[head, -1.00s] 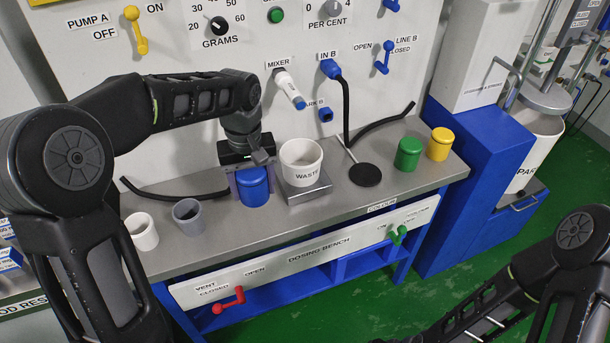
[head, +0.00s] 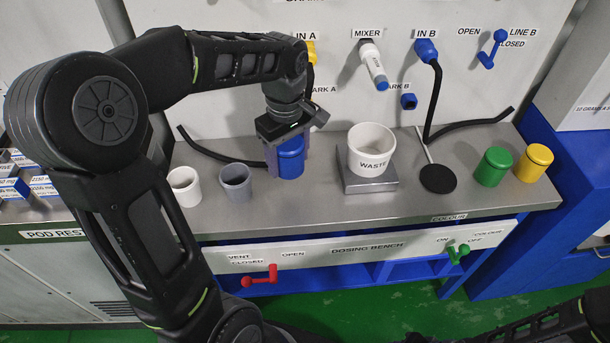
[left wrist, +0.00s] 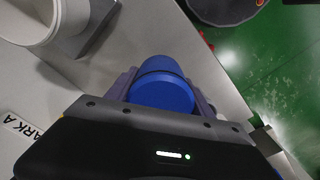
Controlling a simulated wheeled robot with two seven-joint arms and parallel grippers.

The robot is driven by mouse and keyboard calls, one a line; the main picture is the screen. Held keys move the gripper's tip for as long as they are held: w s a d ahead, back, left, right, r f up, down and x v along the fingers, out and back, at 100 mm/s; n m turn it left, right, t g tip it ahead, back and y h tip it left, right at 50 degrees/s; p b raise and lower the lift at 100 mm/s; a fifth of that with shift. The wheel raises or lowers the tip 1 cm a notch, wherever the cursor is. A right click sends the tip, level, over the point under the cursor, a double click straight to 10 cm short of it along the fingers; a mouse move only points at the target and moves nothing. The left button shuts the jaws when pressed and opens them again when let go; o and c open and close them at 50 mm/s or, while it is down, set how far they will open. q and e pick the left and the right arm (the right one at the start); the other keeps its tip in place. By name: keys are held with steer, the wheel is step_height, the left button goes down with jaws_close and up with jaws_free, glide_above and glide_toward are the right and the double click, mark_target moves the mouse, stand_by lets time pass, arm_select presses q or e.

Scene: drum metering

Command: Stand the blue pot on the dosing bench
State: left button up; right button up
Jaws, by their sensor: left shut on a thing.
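The blue pot (head: 290,160) is upright at the dosing bench (head: 330,205), left of the white WASTE cup. My left gripper (head: 285,150) is shut on the blue pot from above, one finger on each side. In the left wrist view the blue pot (left wrist: 163,85) sits between the two fingers (left wrist: 163,95). The pot's base appears at or very near the bench top; I cannot tell if it touches. My right gripper is not in view; only part of my right arm shows at the lower right.
The WASTE cup (head: 371,150) stands on a small metal scale (head: 368,183) right of the pot. A grey cup (head: 236,184) and white cup (head: 186,187) stand left. Green (head: 493,167) and yellow (head: 535,163) pots and a black disc (head: 438,179) are farther right.

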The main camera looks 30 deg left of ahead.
mark_target(287, 144)
arm_select(q)
step_height(287, 144, down, 4)
steer(key=shift+f, duration=0.15)
steer(key=shift+f, duration=1.85)
steer(key=shift+f, duration=0.2)
steer(key=o, duration=1.6)
steer(key=shift+r, duration=0.1)
step_height(287, 144, up, 12)
steer(key=shift+r, duration=0.15)
